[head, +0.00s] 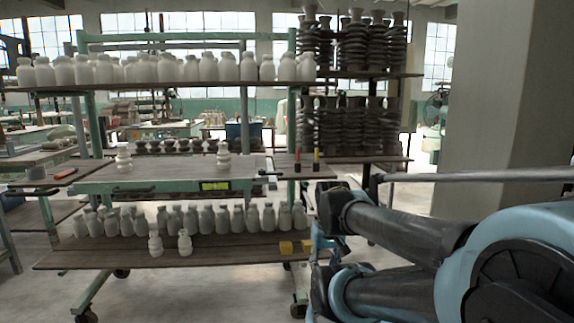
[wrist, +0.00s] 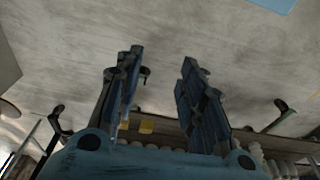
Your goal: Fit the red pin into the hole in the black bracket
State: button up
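A small upright piece with a red upper part and dark lower part (head: 316,156) stands on the right end of the middle shelf; it looks like the red pin, but is too small to be certain. A small black part (head: 267,174) sits at the right edge of the pale board; I cannot tell whether it is the black bracket, and no hole shows. My gripper (wrist: 158,68) is open in the wrist view, with two blue-and-dark fingers apart and nothing held between them. In the head view my arm's end is right of the rack, apart from both pieces.
A yellow-topped upright piece (head: 297,160) stands just left of the red one. White bottles (head: 165,68) line the top shelf and others fill the lower shelf. Yellow blocks (head: 286,247) lie at the lower shelf's right end. A pillar (head: 505,100) stands at right.

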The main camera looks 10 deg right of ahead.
jog(key=shift+a, duration=0.1)
jog(key=w+a+r+n+t+y, duration=0.1)
jog(key=w+r+n+y, duration=0.15)
jog(key=w+r, duration=0.7)
jog(key=w+a+r+n+t+y, duration=0.1)
jog(key=w+r+n+t+y, duration=0.15)
jog(key=w+r, duration=0.7)
jog(key=w+d+r+n+t+y, duration=0.1)
jog(key=w+d+r, duration=0.1)
jog(key=w, duration=0.5)
jog(key=w+d+r+t+y, duration=0.1)
jog(key=w+d+r+y, duration=0.15)
jog(key=w, duration=0.55)
jog(key=n+t, duration=0.2)
jog(key=t, duration=0.1)
send_near(298, 154)
jog(key=x, duration=0.5)
jog(key=shift+w+f, duration=0.1)
jog(key=shift+w, duration=0.1)
jog(key=shift+x, duration=2.75)
jog(key=shift+d, duration=0.15)
grip_shut()
